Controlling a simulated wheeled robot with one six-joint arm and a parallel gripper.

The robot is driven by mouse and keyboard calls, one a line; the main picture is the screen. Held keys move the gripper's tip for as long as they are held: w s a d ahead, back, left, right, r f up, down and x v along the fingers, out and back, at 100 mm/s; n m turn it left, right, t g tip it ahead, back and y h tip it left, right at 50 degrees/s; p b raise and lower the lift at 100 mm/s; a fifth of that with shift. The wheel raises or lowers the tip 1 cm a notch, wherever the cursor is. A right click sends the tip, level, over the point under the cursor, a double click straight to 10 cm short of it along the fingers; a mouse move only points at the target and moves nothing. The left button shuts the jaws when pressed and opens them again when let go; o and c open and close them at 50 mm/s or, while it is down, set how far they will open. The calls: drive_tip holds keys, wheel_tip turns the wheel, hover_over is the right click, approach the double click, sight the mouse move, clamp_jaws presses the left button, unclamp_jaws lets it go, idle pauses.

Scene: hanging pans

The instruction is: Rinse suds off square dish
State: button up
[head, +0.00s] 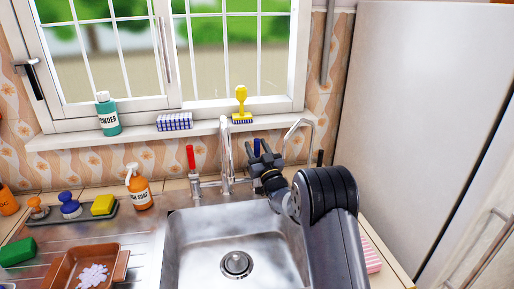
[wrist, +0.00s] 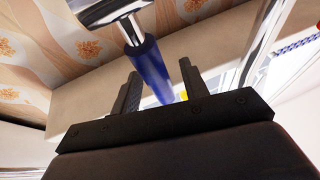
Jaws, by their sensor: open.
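The square dish (head: 78,276) is reddish-brown with side handles and sits on the drainboard at the lower left. White suds (head: 94,275) lie in it. My gripper (head: 263,158) is open behind the sink at the tap. In the wrist view, my gripper (wrist: 160,72) has its two fingers on either side of the blue tap handle (wrist: 150,65), with gaps showing. The blue handle also shows in the head view (head: 257,147), partly hidden by my gripper. The red tap handle (head: 191,157) stands left of the spout (head: 225,150). No water stream shows.
The steel sink basin (head: 190,235) is empty, with a drain (head: 236,264). A yellow-handled brush (head: 241,103) and powder bottle (head: 107,115) stand on the sill.

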clamp_jaws()
idle(0.3)
drive_tip(key=shift+s+f+b, duration=0.1)
drive_tip(key=shift+f+b, duration=0.15)
drive_tip(key=shift+b, duration=0.55)
drive_tip(key=shift+s+t+b, duration=0.15)
drive_tip(key=shift+t+b, duration=0.25)
drive_tip(key=shift+b, duration=0.8)
drive_tip(key=b, duration=0.4)
drive_tip(key=s+n+t+y+b, duration=0.1)
drive_tip(key=b, duration=0.4)
drive_tip(key=shift+s+d+f+t, duration=0.1)
drive_tip(key=shift+s+d+t, duration=0.1)
drive_tip(key=shift+s+t, duration=0.1)
drive_tip(key=shift+s+y+b, duration=0.15)
drive_tip(key=shift+y+b, duration=0.35)
drive_tip(key=shift+b, duration=0.7)
drive_tip(key=shift+r, duration=0.25)
